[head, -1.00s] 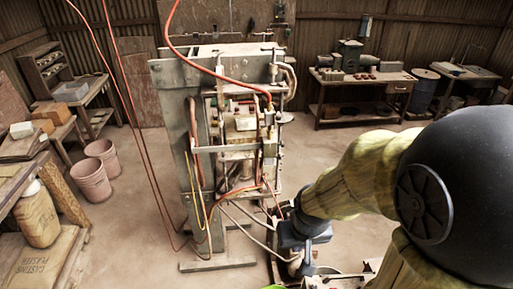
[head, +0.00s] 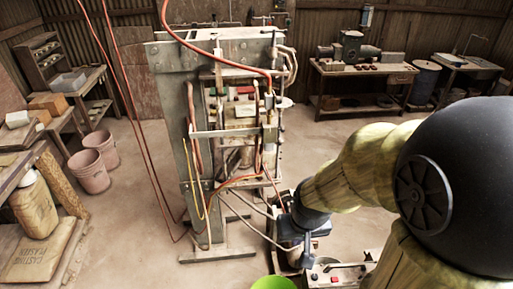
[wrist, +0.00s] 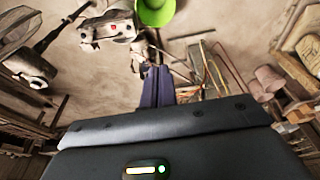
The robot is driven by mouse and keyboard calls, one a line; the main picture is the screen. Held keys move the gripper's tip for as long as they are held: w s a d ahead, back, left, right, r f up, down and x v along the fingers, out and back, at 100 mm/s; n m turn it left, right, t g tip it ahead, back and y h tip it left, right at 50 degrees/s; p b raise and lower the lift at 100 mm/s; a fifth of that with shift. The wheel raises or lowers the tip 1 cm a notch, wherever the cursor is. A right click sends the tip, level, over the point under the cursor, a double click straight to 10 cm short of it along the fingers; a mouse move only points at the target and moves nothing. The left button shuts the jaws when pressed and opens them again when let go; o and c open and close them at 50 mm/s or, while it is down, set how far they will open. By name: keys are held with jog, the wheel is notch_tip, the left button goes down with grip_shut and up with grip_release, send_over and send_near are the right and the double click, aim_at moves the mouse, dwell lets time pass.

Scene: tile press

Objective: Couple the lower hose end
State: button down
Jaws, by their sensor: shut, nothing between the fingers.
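The tile press (head: 176,120) stands upright in the middle of the head view. Red and orange hoses run on it, and a grey hose (head: 250,214) sags from its lower part toward my gripper. I cannot make out the lower hose end or its coupling; my gripper and low clutter hide that area. My gripper (head: 308,262) points down to the right of the press foot, apart from the press frame. In the wrist view its two dark blue fingers (wrist: 157,70) lie side by side, shut, with nothing visible between them.
A bright green container (head: 273,284) and a control box with a red button (head: 338,274) sit low near my gripper. Pink buckets (head: 90,172) and a workbench stand left. Benches (head: 365,80) line the back wall. The floor left of the press is mostly open.

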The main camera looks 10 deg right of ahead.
jog(key=s+b+x, duration=0.3)
jog(key=b+x, duration=0.8)
jog(key=x, duration=0.2)
jog(key=shift+f, duration=0.3)
